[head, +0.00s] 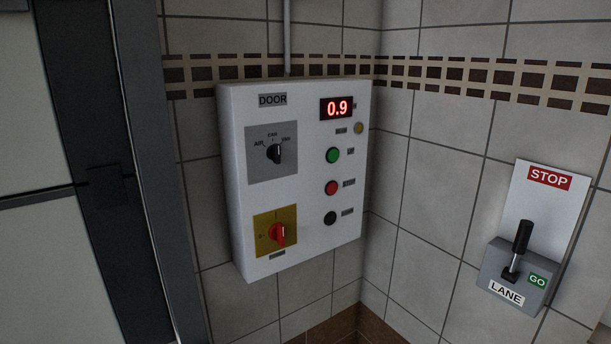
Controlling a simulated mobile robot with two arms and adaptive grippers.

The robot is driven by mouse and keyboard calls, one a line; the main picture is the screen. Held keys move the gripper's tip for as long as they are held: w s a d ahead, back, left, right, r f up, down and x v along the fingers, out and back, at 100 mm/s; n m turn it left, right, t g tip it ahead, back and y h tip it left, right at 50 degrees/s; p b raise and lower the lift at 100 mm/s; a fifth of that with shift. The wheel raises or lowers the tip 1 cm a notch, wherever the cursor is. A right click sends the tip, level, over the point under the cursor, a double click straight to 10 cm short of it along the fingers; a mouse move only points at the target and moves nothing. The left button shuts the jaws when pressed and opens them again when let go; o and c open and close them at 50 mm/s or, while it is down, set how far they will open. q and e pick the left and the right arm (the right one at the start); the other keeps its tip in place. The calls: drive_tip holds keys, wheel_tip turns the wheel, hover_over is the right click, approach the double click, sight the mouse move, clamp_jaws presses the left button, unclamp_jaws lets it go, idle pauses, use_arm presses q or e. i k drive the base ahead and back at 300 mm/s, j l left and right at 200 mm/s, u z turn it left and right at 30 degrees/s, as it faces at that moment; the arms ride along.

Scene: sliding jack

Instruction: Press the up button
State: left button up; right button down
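A white control box (300,215) labelled DOOR hangs on the tiled wall in the middle of the head view. On its right side a green button (333,155), a red button (332,188) and a black button (330,218) sit in a column. Each has a small label beside it; the green button's label is short and too small to read surely. Above them a red display (337,108) reads 0.9. Neither of my grippers shows in the head view.
The box also carries a black selector knob (274,153) and a red rotary switch (278,234) on a yellow plate. A grey lever box (516,275) marked LANE, STOP and GO is on the right wall. A dark door frame (112,190) stands at left.

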sight(334, 155)
drive_tip(key=i+u, duration=0.1)
drive_tip(key=i, duration=1.15)
